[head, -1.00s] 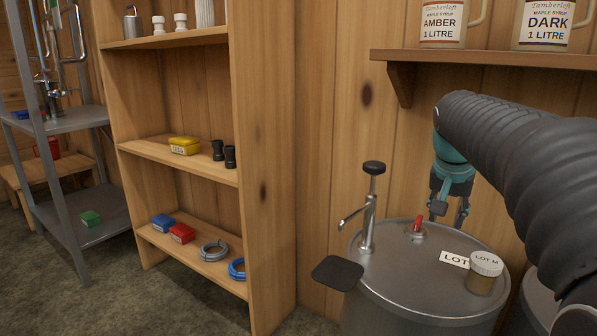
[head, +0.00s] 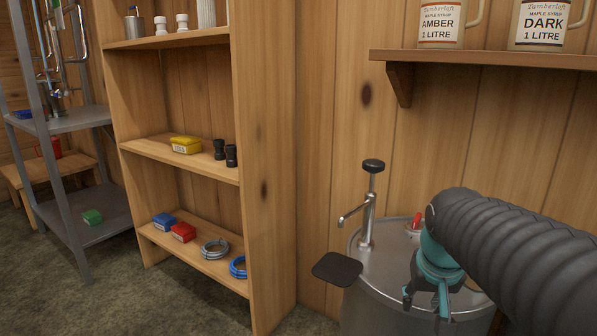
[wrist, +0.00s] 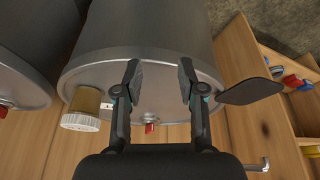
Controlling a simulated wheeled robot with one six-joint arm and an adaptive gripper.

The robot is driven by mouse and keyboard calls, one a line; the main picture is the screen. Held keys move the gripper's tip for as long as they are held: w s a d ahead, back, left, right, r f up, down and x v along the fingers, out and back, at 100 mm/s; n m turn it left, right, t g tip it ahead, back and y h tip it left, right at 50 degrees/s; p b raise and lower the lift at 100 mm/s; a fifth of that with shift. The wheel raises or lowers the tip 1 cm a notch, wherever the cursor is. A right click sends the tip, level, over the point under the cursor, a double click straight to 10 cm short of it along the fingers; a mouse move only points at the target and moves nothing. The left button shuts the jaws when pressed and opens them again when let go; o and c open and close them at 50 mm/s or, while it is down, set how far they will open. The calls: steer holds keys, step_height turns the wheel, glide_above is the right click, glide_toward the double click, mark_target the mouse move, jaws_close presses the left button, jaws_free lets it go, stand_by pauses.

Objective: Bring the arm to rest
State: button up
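My gripper (head: 426,300) hangs in front of the metal drum at the lower right of the head view, fingers pointing down. In the wrist view my gripper (wrist: 159,82) has its two fingers spread apart with nothing between them. My dark sleeved arm comes in from the right edge of the head view. The drum (head: 385,268) stands against the wall; its lid also shows in the wrist view (wrist: 160,108).
A pump (head: 368,205) and a red-handled fitting (head: 417,221) rise from the lid. A dark flat paddle (head: 337,269) sticks out at the drum's left. A shelf with syrup jugs (head: 480,57) is above. A wooden shelf unit (head: 265,180) stands left, with open floor before it.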

steer(key=s+a+f+n+t, duration=0.1)
steer(key=s+a, duration=0.2)
steer(key=s, duration=0.3)
steer(key=s+a+f+n+y, duration=0.1)
steer(key=s+a+f, duration=0.1)
steer(key=s, duration=0.4)
steer(key=shift+s+a+t, duration=0.15)
steer(key=shift+a+t, duration=0.25)
steer(key=shift+a, duration=0.15)
steer(key=shift+f, duration=0.1)
